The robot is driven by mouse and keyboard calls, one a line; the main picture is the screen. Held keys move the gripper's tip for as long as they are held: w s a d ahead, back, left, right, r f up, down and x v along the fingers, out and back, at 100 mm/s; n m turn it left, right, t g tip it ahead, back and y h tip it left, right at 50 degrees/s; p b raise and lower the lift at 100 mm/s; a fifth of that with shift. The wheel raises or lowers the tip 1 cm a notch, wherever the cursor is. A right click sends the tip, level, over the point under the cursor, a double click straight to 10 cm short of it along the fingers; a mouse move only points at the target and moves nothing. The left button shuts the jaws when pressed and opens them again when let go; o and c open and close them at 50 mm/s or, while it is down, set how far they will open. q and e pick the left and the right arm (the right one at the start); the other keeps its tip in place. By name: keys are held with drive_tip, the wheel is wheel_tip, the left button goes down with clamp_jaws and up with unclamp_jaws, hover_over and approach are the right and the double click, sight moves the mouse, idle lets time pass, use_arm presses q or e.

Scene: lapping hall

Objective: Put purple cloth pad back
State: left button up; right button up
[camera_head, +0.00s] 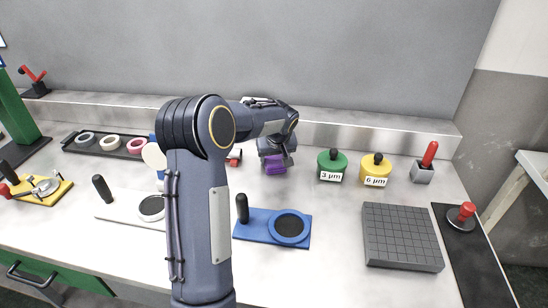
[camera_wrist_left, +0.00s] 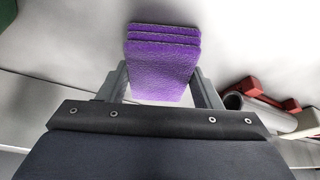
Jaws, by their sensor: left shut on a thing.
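My left gripper (camera_head: 275,158) is at the back of the bench, left of the green-topped jar, pointing down. It is shut on a purple cloth pad (camera_head: 275,168). In the left wrist view the purple cloth pad (camera_wrist_left: 160,75) sits between the two fingers (camera_wrist_left: 160,88). Purple layered edges (camera_wrist_left: 163,32) show at its far end; I cannot tell which of these layers the fingers hold, or whether the lowest touches the bench. My left arm hides part of the bench in the middle. My right gripper is not in view.
Green (camera_head: 332,164) and yellow (camera_head: 376,168) jars stand to the right, near a red-handled tool in a grey block (camera_head: 424,168). A blue board (camera_head: 262,226) and a grooved grey plate (camera_head: 402,238) lie in front. A dark tray of rings (camera_head: 98,144) is at left.

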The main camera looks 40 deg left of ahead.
use_arm(q)
drive_tip(key=o, duration=0.9)
drive_tip(key=shift+o, duration=0.2)
drive_tip(key=shift+r, duration=0.15)
drive_tip(key=p+v, duration=0.1)
drive_tip(key=v, duration=1)
drive_tip(key=s+d+r+m+t+h, duration=0.1)
drive_tip(key=s+d+r+m+h, duration=0.25)
drive_tip(key=s+d, duration=0.85)
drive_tip(key=s+d+f+m+t+h, duration=0.1)
drive_tip(key=s+d+f+m+h, duration=0.1)
drive_tip(key=s+d, duration=0.3)
drive_tip(key=s+d+f+m+h, duration=0.2)
drive_tip(key=s+d+f+m, duration=0.1)
drive_tip(key=s, duration=0.8)
drive_tip(key=shift+s+d+f+t, duration=0.4)
drive_tip(key=shift+d+f, duration=0.25)
drive_tip(key=shift+d, duration=0.4)
